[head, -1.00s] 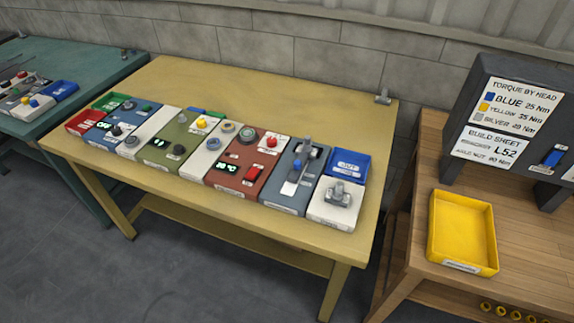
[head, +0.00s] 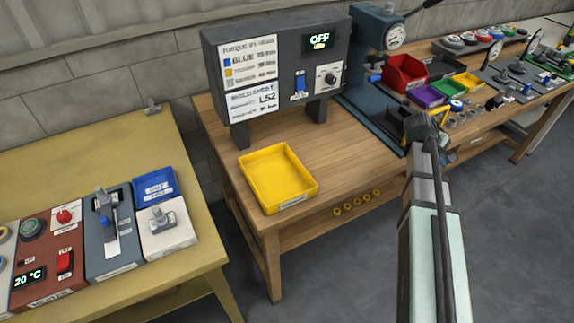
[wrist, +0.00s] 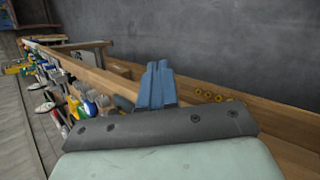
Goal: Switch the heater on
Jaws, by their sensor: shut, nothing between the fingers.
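The heater (head: 48,284) is a red-brown panel labelled HEATER at the lower left of the head view, on the yellow table. It has a lit display reading 20 °C (head: 30,278), a red rocker switch (head: 65,262), a red knob (head: 64,217) and a dark green round dial (head: 32,229). I cannot tell the switch's position. My gripper (wrist: 156,72) shows its blue fingers together and empty in the wrist view. In the head view my arm stands at the right, over the wooden bench's front edge, far from the heater.
A yellow tray (head: 309,183) and a grey console (head: 215,75) with an OFF display stand on the wooden bench (head: 345,150). A blue bin (head: 168,193), a slider panel and a white toggle panel (head: 180,235) sit right of the heater. A gap separates the tables.

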